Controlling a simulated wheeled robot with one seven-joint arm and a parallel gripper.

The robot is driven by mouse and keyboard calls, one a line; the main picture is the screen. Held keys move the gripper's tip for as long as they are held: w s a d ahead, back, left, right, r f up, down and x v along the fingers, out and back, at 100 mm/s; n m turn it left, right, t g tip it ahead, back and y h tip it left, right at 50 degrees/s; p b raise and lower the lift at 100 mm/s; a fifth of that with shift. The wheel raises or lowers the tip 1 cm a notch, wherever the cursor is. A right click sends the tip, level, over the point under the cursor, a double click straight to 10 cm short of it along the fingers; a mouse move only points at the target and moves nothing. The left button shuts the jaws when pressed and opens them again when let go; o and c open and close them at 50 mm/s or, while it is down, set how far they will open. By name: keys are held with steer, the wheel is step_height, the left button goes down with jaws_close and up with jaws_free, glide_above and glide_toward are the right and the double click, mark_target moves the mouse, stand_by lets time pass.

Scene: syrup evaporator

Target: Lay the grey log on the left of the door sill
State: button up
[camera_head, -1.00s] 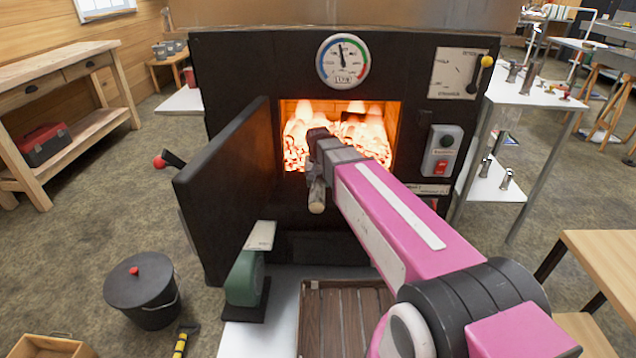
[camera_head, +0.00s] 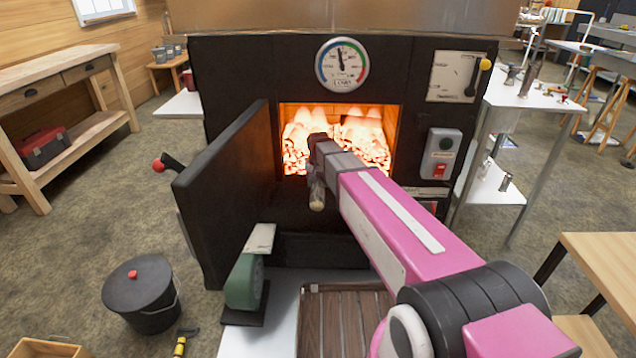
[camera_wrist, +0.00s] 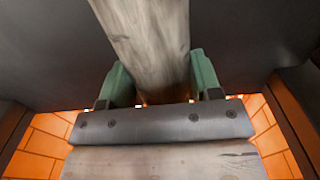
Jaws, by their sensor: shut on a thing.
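The grey log (camera_wrist: 148,40) is held between the two green fingers of my gripper (camera_wrist: 162,82) in the wrist view. In the head view, the near end of the log (camera_head: 317,194) sticks out toward me beneath the end of my arm, at the firebox mouth. My arm hides the fingers and most of the log there. The dark door sill (camera_head: 292,197) runs along the bottom of the opening; its right part is behind my arm. I cannot tell whether the log touches the sill.
The firebox (camera_head: 372,140) glows with fire. Its black door (camera_head: 225,185) stands open at left. A green blower-like thing (camera_head: 243,282) and a slatted wooden tray (camera_head: 335,315) are below. A lidded black bucket (camera_head: 140,295) stands on the floor at left.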

steer(key=o, duration=1.2)
steer(key=shift+r, duration=0.1)
step_height(320, 180, up, 10)
steer(key=shift+r, duration=0.25)
steer(key=s+d+f, duration=0.2)
steer(key=s+d, duration=0.1)
steer(key=s+d+f, duration=0.3)
steer(key=d, duration=0.1)
steer(key=s+d+f, duration=0.2)
steer(key=s+d, duration=0.1)
steer(key=s, duration=0.1)
steer(key=shift+d+f, duration=0.3)
steer(key=s+d+f, duration=0.6)
steer(key=s+d, duration=0.2)
steer(key=s, duration=0.2)
steer(key=shift+s+d, duration=0.2)
steer(key=shift+s, duration=0.1)
